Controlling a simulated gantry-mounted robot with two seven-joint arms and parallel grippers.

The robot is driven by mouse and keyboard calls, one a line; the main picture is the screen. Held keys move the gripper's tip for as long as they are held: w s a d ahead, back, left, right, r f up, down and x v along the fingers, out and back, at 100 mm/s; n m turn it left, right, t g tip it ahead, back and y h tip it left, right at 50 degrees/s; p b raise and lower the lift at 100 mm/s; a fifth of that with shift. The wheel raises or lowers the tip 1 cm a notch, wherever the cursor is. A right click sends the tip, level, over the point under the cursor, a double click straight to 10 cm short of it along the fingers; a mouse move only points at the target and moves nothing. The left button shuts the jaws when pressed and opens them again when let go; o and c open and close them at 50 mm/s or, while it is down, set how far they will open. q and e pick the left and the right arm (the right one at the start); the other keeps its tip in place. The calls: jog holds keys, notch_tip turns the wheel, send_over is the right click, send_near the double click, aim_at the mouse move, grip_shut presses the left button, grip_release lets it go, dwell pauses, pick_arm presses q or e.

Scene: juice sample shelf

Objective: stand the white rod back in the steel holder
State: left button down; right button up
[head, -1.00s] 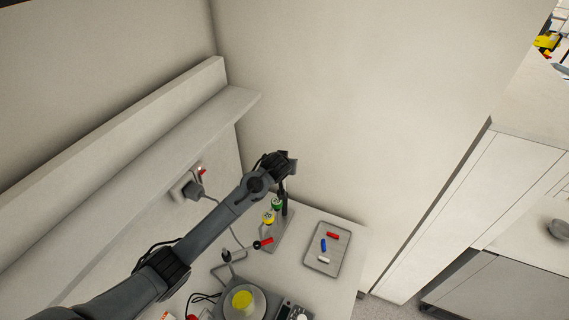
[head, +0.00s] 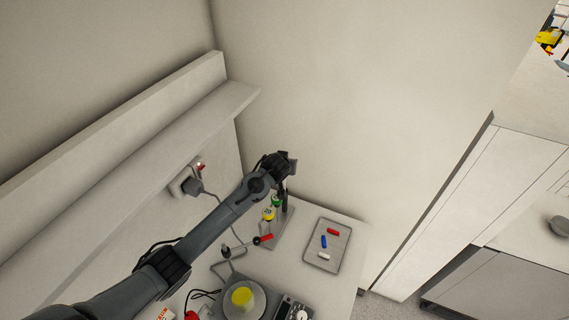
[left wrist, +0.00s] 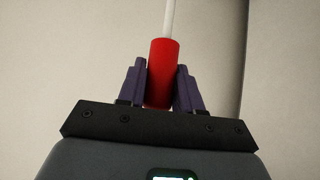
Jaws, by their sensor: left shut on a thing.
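My left gripper (left wrist: 160,90) is shut on a red cylinder (left wrist: 162,72), from which the white rod (left wrist: 169,17) sticks out at the top of the left wrist view. In the head view the same gripper (head: 284,196) is over the bench's back corner, above a grey plate with bottles; the rod cannot be made out there. A bent grey metal piece (head: 228,264), perhaps the steel holder, stands beside the round-topped device, with a black end and a red piece (head: 264,239) near it. My right gripper is not in view.
A grey tray (head: 336,224) with red, blue and white pieces lies to the right. Yellow and green-topped bottles (head: 268,214) stand close under my gripper. A device with a yellow item (head: 242,297) is at the front. Walls and a ledge (head: 160,140) border the bench.

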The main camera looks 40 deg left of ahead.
aim_at(285, 183)
pick_arm(q)
jog(key=shift+f+b, duration=0.5)
jog(key=shift+f, duration=0.65)
jog(key=shift+f+b, duration=0.45)
jog(key=shift+f, duration=0.6)
dwell(0.6)
jog(key=shift+f, duration=0.65)
jog(key=c, duration=0.7)
grip_release()
jog(key=shift+r, duration=0.1)
